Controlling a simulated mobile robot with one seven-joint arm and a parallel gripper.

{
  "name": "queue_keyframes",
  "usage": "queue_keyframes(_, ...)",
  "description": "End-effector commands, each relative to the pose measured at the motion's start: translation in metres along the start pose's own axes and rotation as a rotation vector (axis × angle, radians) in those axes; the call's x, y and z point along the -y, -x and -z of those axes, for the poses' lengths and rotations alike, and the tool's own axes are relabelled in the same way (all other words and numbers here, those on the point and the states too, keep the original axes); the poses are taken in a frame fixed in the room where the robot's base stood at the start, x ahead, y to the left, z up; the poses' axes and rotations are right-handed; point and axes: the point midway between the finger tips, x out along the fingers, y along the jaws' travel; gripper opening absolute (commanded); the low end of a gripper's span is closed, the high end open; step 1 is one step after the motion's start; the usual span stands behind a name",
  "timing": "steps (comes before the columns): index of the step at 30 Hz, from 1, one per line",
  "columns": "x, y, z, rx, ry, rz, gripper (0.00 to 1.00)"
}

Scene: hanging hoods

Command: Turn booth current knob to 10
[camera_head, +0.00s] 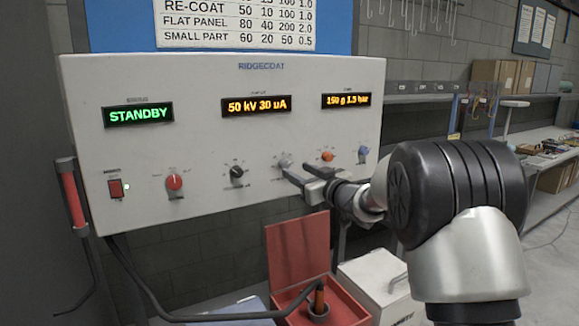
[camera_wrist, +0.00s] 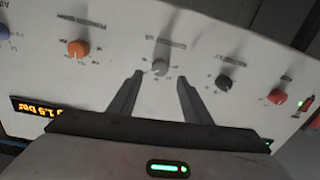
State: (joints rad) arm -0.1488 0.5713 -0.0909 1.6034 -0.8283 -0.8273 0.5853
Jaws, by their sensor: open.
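The control panel (camera_head: 215,145) is a white box marked RIDGECOAT. Its middle display (camera_head: 256,106) reads "50 kV 30 uA". A grey knob (camera_head: 284,160) sits below and right of that display; its label is too small to read. My gripper (camera_head: 295,172) is at this knob, partly in front of its lower right. In the wrist view, the panel appears turned over. The grey knob (camera_wrist: 160,67) lies just beyond and between the tips of my open gripper (camera_wrist: 161,77), with a gap on both sides. Contact is not visible.
An orange knob (camera_head: 327,156) and a black knob (camera_head: 237,172) flank the grey one. A red knob (camera_head: 174,182), a blue knob (camera_head: 363,152) and a red switch (camera_head: 115,188) sit farther out. An open red box (camera_head: 302,243) stands below the panel.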

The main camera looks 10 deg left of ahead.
Motion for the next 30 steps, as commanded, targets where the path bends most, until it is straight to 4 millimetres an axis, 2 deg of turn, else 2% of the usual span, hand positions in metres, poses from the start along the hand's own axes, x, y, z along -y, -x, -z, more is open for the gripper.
queue_keyframes(3,0.001,-0.025,0.0,0.0,0.0,0.002,0.44)
queue_keyframes(9,0.0,-0.051,0.0,0.0,0.0,0.001,0.44)
queue_keyframes(13,0.0,-0.058,0.0,0.0,0.001,-0.001,0.44)
queue_keyframes(21,0.0,-0.059,0.0,0.001,0.0,-0.001,0.44)
queue_keyframes(23,0.0,-0.059,0.0,0.001,0.0,-0.001,0.38)
queue_keyframes(29,0.0,-0.059,0.0,0.0,0.0,-0.001,0.04)
queue_keyframes(30,0.0,-0.059,0.0,0.0,0.0,-0.001,0.03)
